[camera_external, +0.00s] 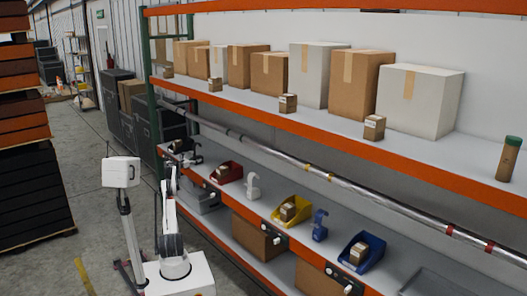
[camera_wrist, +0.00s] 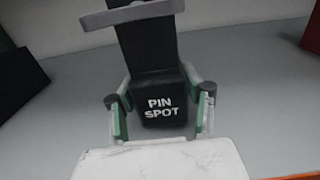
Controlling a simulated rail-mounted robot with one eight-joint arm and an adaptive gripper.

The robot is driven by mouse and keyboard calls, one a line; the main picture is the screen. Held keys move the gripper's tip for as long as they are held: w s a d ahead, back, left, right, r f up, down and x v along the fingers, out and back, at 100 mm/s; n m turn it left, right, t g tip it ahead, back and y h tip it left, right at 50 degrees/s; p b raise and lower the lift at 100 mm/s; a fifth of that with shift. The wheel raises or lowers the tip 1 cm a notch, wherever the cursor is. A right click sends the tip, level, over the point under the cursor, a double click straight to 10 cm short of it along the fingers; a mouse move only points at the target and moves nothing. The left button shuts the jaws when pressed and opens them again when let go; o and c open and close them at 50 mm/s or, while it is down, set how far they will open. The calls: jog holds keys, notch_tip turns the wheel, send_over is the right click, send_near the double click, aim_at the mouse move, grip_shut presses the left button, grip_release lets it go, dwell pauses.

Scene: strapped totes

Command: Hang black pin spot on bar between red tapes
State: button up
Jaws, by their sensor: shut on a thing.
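The black pin spot (camera_wrist: 160,100), lettered PIN SPOT, sits between the two fingers of my gripper (camera_wrist: 162,112) in the wrist view. A grey hook or bracket piece shows at its top. The gripper is shut on it. In the external view the black pin spot (camera_external: 182,146) is at the far left end of the middle shelf, with my gripper (camera_external: 188,158) at it; whether it touches the shelf I cannot tell. Two red tapes, one (camera_external: 450,229) and another (camera_external: 490,246), wrap the bar at the far right.
Yellow tapes (camera_external: 318,172) mark the bar's middle. On the middle shelf stand a red bin (camera_external: 226,173), a white lamp (camera_external: 252,187), a yellow bin (camera_external: 291,211), a blue lamp (camera_external: 320,226) and a blue bin (camera_external: 361,252). Cartons (camera_external: 358,85) line the upper shelf.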

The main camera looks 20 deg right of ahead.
jog(key=shift+r+p, duration=0.55)
jog(key=shift+r, duration=0.7)
jog(key=b+v, duration=0.1)
jog(key=v, duration=1.3)
jog(key=shift+b, duration=0.35)
dwell(0.7)
